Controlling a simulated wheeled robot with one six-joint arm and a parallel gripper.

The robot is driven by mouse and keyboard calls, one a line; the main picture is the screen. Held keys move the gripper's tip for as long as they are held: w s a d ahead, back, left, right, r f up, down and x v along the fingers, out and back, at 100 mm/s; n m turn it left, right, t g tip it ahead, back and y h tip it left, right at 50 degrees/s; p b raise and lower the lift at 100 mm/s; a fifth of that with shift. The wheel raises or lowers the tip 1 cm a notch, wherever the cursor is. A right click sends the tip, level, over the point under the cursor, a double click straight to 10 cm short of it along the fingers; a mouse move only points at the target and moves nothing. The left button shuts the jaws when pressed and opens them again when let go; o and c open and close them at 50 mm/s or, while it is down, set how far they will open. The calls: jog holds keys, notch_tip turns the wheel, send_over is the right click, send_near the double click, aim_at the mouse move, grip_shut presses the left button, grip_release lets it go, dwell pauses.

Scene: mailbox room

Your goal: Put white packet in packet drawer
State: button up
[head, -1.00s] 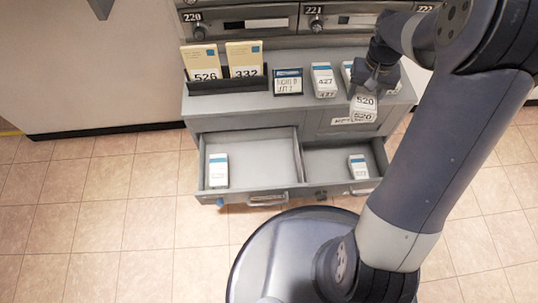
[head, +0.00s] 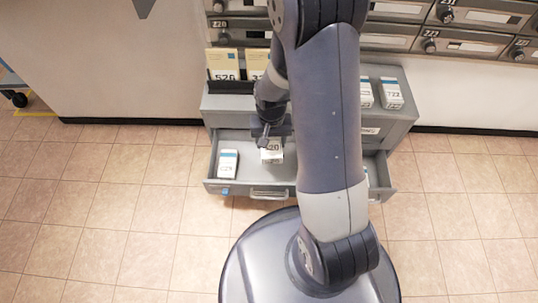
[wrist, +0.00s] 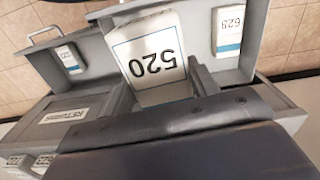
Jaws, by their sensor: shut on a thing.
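My gripper (head: 266,137) is shut on a white packet marked 520 (head: 271,153). The packet is over the left compartment of the open, divided grey drawer (head: 210,186). In the wrist view the packet (wrist: 148,50) fills the upper middle, its 520 upside down. I cannot tell whether its lower end is below the rim. A white and blue packet (head: 228,163) stands in the same compartment at the left; it also shows in the wrist view (wrist: 229,32). Another packet (wrist: 68,58) is in the other compartment, mostly hidden behind my arm in the head view.
The grey cabinet top (head: 393,112) carries yellow cards (head: 225,63) in a black rack and several white packets, including one marked 722 (head: 391,93). A RETURNS label (wrist: 65,116) is on the cabinet front. Mailboxes (head: 467,43) line the wall behind.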

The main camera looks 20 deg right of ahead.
aim_at(273, 155)
jog(key=shift+m, duration=0.5)
jog(key=s, duration=0.1)
jog(key=s+f, duration=0.1)
jog(key=s, duration=0.1)
jog(key=s+a+f+p, duration=0.1)
jog(key=shift+s, duration=0.4)
jog(key=shift+s+d+f, duration=0.1)
jog(key=shift+f, duration=0.05)
jog(key=w+f+b, duration=0.2)
jog(key=f+b, duration=0.2)
jog(key=f, duration=0.1)
jog(key=w+d+f+b, duration=0.1)
jog(key=w+f+b, duration=0.2)
jog(key=f+b, duration=0.2)
jog(key=w+d+f+b, duration=0.1)
jog(key=w+f+b, duration=0.1)
jog(key=f+b, duration=0.2)
jog(key=shift+w+d+f, duration=0.1)
jog(key=shift+w+f, duration=0.05)
jog(key=shift+f, duration=0.7)
jog(key=shift+w+d+f, duration=0.1)
jog(key=shift+w+f, duration=0.05)
jog(key=shift+f, duration=0.65)
jog(key=o, duration=1.1)
jog(key=shift+o, duration=0.2)
notch_tip(273, 155, up, 11)
jog(key=p, duration=0.4)
jog(key=shift+p, duration=0.3)
